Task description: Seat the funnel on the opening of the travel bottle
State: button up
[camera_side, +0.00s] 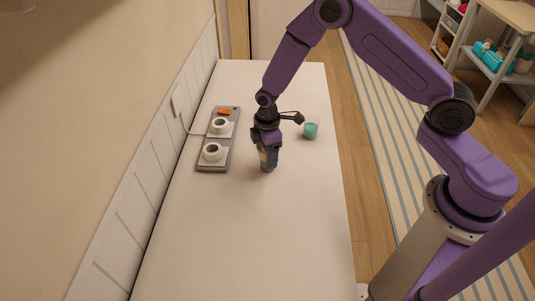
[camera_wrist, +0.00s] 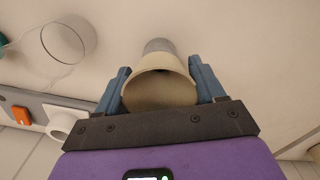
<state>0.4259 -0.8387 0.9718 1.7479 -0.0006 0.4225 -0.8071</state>
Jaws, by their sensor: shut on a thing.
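The beige funnel (camera_wrist: 160,88) is between the blue fingers of my gripper (camera_wrist: 160,92), its wide mouth facing the wrist camera. My gripper is shut on it. A grey rounded piece (camera_wrist: 158,45) shows just beyond the funnel; it may be the travel bottle or the funnel's lower part. In the side view my gripper (camera_side: 267,145) points down over the table. A beige and grey body (camera_side: 268,162) shows under the fingers, with its lower end close to the tabletop. The fingers hide the upper part, and I cannot tell whether the funnel touches a bottle opening.
The table's (camera_side: 240,240) near part is clear.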

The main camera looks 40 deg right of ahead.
notch_tip(320, 180, up, 2)
jog(key=shift+r, duration=0.1)
jog(key=s+d+r, duration=0.3)
jog(key=s+r, duration=0.7)
jog(key=s, duration=0.3)
jog(key=w+d, duration=0.2)
jog(key=w, duration=0.8)
jog(key=w+d+m, duration=0.1)
jog(key=w+d, duration=0.2)
jog(key=w, duration=0.8)
jog(key=shift+r+m, duration=0.15)
jog(key=shift+m, duration=0.15)
jog(key=shift+f, duration=2.85)
jog(key=shift+f, duration=1.35)
